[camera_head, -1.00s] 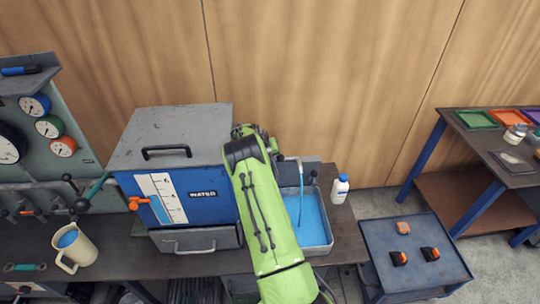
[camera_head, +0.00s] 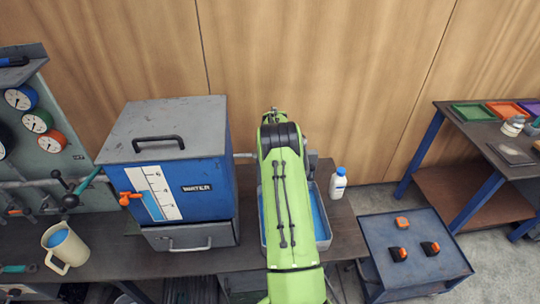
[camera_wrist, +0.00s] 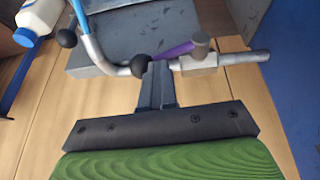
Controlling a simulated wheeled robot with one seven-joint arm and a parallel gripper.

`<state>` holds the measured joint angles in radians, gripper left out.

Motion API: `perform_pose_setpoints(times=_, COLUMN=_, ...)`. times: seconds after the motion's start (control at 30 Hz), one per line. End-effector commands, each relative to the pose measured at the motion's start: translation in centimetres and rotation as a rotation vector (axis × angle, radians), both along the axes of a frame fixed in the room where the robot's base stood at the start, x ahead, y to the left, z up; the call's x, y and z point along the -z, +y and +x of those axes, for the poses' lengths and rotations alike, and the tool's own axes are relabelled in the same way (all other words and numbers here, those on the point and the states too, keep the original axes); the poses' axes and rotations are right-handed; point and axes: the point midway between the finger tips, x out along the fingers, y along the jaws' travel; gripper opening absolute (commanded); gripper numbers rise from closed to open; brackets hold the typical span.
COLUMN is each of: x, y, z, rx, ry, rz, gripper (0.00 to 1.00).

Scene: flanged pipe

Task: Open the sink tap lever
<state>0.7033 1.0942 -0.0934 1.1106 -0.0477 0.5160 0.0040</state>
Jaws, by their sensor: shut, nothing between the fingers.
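The sink tap shows in the wrist view as a grey metal pipe (camera_wrist: 243,58) with a valve block. A purple lever (camera_wrist: 178,49) runs left from the block to a black ball knob (camera_wrist: 140,65). My gripper (camera_wrist: 157,72) is shut and empty. Its fingertips are right beside the knob and below the lever in the picture; I cannot tell whether they touch. A blue streak like running water (camera_wrist: 82,12) shows by the bent spout. In the head view my arm hides the tap and gripper, and covers much of the sink (camera_head: 323,241).
The blue water tank (camera_head: 212,176) stands left of my arm. A white bottle (camera_head: 338,184) stands close right of the sink and also shows in the wrist view (camera_wrist: 38,18). A wooden wall (camera_head: 345,60) is behind. A beige jug (camera_head: 67,247) stands at left.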

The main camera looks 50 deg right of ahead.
Motion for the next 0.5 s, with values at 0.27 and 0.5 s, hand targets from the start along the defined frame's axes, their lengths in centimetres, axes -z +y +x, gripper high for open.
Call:
perform_pose_setpoints(times=0.27, x=1.5, y=-1.2, z=-1.0, rx=0.005, ry=-0.128, rz=0.149, gripper=0.00)
perform_pose_setpoints(times=0.5, x=2.1, y=-1.4, z=-1.2, rx=0.002, ry=-0.139, rz=0.165, gripper=0.00)
